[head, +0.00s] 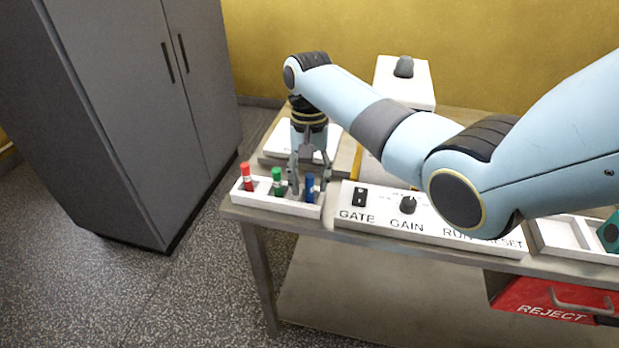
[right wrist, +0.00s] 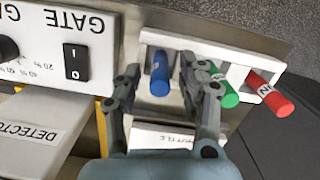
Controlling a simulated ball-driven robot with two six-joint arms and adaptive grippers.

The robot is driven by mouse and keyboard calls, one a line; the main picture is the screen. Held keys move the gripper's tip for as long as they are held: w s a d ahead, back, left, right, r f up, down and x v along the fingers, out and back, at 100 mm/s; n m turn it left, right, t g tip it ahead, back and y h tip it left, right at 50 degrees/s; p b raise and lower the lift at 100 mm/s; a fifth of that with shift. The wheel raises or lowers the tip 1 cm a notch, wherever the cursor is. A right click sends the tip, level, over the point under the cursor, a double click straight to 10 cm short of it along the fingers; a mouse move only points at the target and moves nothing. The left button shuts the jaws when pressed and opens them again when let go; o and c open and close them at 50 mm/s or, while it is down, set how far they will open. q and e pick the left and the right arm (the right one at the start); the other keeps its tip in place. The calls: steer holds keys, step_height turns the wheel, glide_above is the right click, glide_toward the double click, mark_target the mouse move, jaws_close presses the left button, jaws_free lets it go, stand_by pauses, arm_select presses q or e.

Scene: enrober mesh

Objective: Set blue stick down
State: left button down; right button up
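The blue stick (head: 310,187) stands in the right-hand compartment of the white rack (head: 270,203) at the table's front left corner. The green stick (head: 277,182) and the red stick (head: 247,177) stand in the same rack to its left. My right gripper (head: 303,184) reaches down over the rack at the blue stick. In the right wrist view, its fingertips (right wrist: 159,70) are apart, one on each side of the blue stick (right wrist: 159,76), with gaps on both sides. The rack's floor under the stick is partly hidden. My left gripper is not in view.
A white control panel (head: 376,218) with GATE and GAIN controls stands just right of the rack. A white box with a dark lump (head: 403,67) is behind. A red REJECT drawer (head: 545,302) is below right. A grey cabinet (head: 130,100) stands left of the table.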

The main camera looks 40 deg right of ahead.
step_height(320, 180, up, 12)
steer(key=w+p, duration=0.1)
steer(key=shift+d+r, duration=0.15)
steer(key=shift+d, duration=0.25)
steer(key=shift+w, duration=0.1)
stand_by(0.5)
